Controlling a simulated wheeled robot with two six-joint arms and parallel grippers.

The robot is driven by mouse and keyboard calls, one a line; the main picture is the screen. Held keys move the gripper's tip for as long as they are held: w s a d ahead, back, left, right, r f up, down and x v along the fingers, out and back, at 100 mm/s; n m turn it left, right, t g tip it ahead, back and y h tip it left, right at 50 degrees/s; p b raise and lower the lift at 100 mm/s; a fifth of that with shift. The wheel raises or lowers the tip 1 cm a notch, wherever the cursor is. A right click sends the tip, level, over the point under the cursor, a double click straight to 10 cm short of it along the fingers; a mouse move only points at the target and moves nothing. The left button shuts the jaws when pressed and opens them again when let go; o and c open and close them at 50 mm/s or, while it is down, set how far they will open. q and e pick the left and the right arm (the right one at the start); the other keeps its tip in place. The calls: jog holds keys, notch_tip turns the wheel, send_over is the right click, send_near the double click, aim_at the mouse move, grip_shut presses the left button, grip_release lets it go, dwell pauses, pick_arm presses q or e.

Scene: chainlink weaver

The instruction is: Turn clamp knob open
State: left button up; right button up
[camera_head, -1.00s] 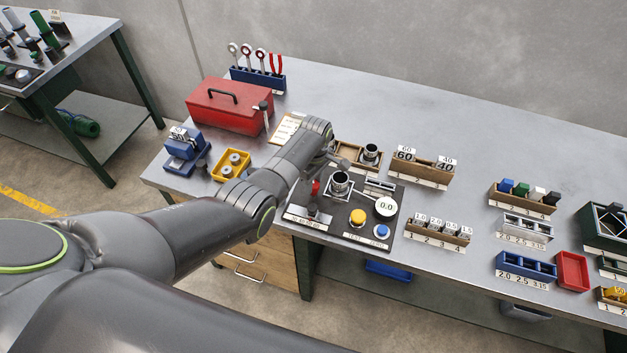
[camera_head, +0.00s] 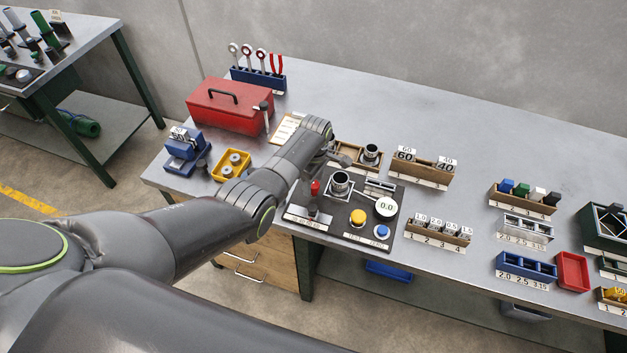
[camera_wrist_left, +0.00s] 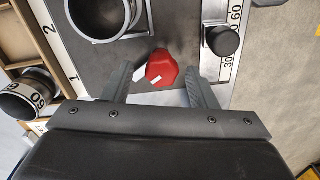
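A small red knob (camera_head: 315,187) stands up from the dark panel (camera_head: 345,238) of the test station in the head view. In the left wrist view the red knob (camera_wrist_left: 160,68) shows as a faceted cap with a pale mark. My left gripper (camera_wrist_left: 163,84) is open, with one finger on each side of the red knob in that picture; contact cannot be told. In the head view my left gripper (camera_head: 338,160) is small and partly hidden behind the wrist, near the panel's back edge. My right gripper is not in view.
A metal cup (camera_head: 340,183) stands beside the red knob. A black knob (camera_wrist_left: 223,40) sits by a numbered scale. A yellow button (camera_head: 357,216), a blue button (camera_head: 381,231) and a round display (camera_head: 386,206) are on the panel. A wooden tray (camera_head: 346,150) lies behind.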

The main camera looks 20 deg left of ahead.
aim_at(315, 182)
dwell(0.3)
pick_arm(q)
jog(key=shift+r, duration=0.7)
notch_tip(315, 182, up, 16)
jog(key=shift+w+b, duration=0.25)
jog(key=shift+b, duration=0.05)
jog(key=shift+d, duration=0.1)
